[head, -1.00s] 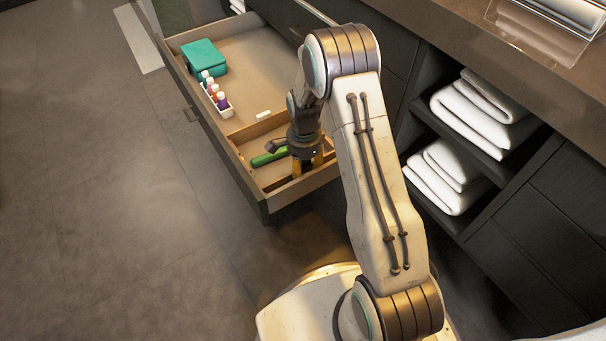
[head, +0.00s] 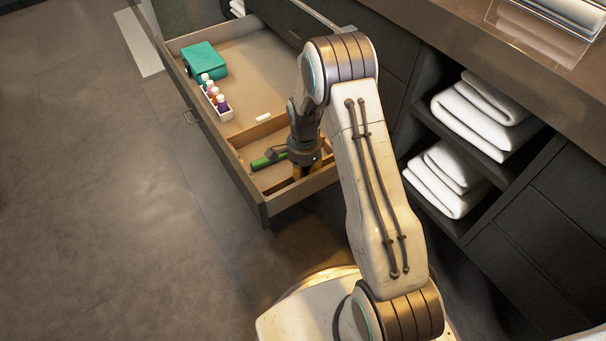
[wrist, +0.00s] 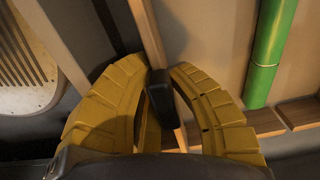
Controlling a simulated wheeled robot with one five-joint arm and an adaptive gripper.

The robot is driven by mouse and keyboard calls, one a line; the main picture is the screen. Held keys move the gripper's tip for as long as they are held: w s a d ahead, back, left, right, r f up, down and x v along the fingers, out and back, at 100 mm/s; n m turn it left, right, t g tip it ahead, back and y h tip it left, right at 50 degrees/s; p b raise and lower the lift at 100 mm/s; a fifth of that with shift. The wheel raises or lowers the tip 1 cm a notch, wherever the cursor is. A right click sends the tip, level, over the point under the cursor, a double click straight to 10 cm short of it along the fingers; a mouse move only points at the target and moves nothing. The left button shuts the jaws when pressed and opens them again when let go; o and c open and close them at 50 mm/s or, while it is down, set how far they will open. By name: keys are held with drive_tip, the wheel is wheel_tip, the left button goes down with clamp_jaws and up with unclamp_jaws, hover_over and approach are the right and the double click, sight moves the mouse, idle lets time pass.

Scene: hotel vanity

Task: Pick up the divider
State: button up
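The divider is probably the thin brown wooden partition (head: 262,130) across the open drawer. Brown wood pieces (wrist: 300,112) also show low in the wrist view, but I cannot tell which belong to it. My gripper (head: 305,174) points down into the drawer's near compartment, beside the near side wall. In the wrist view its yellow fingers (wrist: 160,75) curve in close together. A small dark block shows between their tips, at the end of a pale wooden edge. Whether the fingers clamp anything is unclear.
A green tube (head: 267,161) lies in the near compartment, left of my gripper; it also shows in the wrist view (wrist: 268,55). Beyond are a white block (head: 263,117), a bottle tray (head: 226,115) and a teal box (head: 204,61). Towel shelves (head: 455,203) stand right.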

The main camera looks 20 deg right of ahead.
clamp_jaws()
drive_tip(key=shift+r, duration=0.15)
wheel_tip(320, 180, up, 19)
drive_tip(key=p, duration=0.7)
idle(0.4)
wheel_tip(320, 180, up, 8)
drive_tip(key=p, duration=0.6)
drive_tip(key=shift+f+p, duration=0.2)
drive_tip(key=shift+p, duration=0.1)
idle(2.1)
wheel_tip(320, 180, up, 11)
drive_tip(key=p, duration=0.9)
idle(0.4)
